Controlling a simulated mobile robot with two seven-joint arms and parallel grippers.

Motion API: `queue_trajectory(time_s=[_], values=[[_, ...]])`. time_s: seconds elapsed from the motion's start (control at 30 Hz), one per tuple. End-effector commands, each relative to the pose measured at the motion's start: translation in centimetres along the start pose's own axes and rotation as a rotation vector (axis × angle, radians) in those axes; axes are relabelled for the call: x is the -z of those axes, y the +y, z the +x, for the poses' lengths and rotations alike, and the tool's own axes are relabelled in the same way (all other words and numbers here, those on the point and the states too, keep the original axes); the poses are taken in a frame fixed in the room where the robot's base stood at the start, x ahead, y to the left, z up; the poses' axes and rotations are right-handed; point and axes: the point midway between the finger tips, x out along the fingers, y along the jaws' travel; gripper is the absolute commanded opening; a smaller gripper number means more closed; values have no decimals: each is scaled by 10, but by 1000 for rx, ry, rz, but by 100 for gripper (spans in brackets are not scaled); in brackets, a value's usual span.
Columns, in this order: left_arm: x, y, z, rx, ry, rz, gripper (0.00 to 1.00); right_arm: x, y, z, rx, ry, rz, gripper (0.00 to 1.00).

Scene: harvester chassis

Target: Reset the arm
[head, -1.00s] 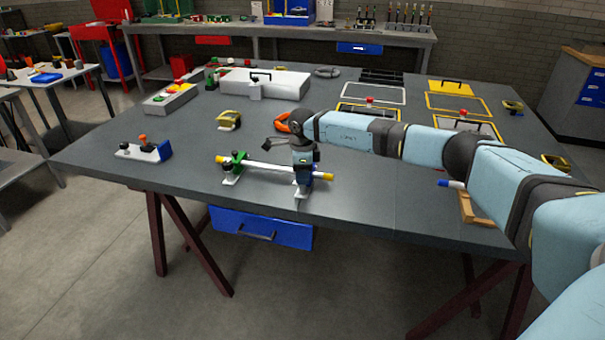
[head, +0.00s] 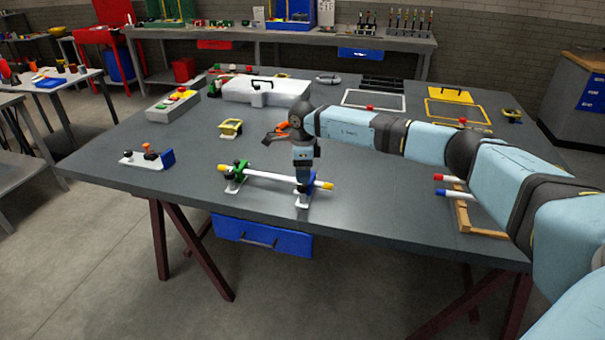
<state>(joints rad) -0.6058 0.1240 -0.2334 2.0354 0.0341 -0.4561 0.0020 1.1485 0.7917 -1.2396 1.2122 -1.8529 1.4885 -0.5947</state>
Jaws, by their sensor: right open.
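My right arm comes in from the right in the head view. Its wrist bends down over a white rod (head: 270,178) with yellow ends. A green clamp stand (head: 236,175) supports the rod's left part. My left gripper does not show.
A white block with black and orange knobs (head: 148,159) is left. A yellow holder (head: 231,128) and white case (head: 263,91) are behind. Red and blue markers (head: 446,194) with a wooden rack (head: 463,218) lie under the right arm.

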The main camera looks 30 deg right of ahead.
Motion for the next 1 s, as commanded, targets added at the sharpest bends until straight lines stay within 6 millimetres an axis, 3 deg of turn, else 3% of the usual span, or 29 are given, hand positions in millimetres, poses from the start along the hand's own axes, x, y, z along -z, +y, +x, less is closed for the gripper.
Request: queue_trajectory(time_s=[0.03, 0.2, 0.8, 0.93, 1.0], values=[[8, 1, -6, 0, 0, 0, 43, 0, 0, -14, 1, -1, 1, 63], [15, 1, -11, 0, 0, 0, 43, 1, -1, -30, 1, -1, 3, 63], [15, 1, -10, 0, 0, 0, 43, -1, 1, -29, -4, -5, 2, 63], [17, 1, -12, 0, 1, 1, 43, -22, 23, -12, -52, -73, -8, 63], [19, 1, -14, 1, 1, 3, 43, -46, 49, 4, -111, -153, -10, 63]])
